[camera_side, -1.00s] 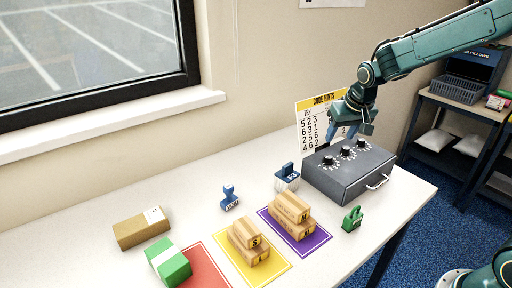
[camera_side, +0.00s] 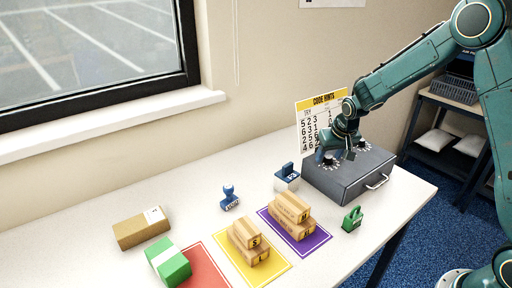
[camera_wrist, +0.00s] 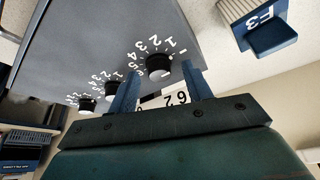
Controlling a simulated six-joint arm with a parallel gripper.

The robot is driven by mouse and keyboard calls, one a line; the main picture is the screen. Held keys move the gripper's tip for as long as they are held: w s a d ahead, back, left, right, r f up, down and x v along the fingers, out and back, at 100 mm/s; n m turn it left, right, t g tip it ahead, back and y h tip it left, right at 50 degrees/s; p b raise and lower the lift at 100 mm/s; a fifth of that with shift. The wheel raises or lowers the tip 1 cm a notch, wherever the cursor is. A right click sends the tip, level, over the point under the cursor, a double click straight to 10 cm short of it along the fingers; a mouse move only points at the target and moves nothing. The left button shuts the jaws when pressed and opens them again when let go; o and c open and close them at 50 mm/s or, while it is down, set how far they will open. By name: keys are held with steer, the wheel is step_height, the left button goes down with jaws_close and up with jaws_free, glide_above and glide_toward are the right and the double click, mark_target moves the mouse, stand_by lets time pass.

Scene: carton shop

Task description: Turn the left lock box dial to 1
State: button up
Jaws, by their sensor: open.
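The grey lock box (camera_side: 345,184) sits at the right of the table, with three black dials on its top. The left dial (camera_wrist: 158,66) shows large in the wrist view, ringed by white numbers; its setting is too small to read surely. The middle dial (camera_wrist: 115,88) and right dial (camera_wrist: 87,104) lie beyond it. My gripper (camera_side: 335,157) is open over the left end of the box. In the wrist view its two blue fingers appear on either side of the left dial; I cannot tell whether they touch it. In the side view my gripper hides most of that dial.
A code hints card (camera_side: 311,122) stands behind the box. A blue stamp (camera_side: 287,177) is close to the box's left side, and a green padlock-like item (camera_side: 352,218) stands in front. Small cartons (camera_side: 292,207) sit on a purple mat further left.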

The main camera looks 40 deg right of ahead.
steer(key=c, duration=1)
steer(key=shift+n, duration=0.4)
steer(key=shift+d+n+y, duration=0.1)
steer(key=shift+n+y, duration=0.45)
steer(key=shift+n, duration=0.75)
steer(key=shift+d+n+y, duration=0.1)
steer(key=shift+n+y, duration=0.45)
steer(key=shift+n, duration=0.75)
steer(key=o, duration=1)
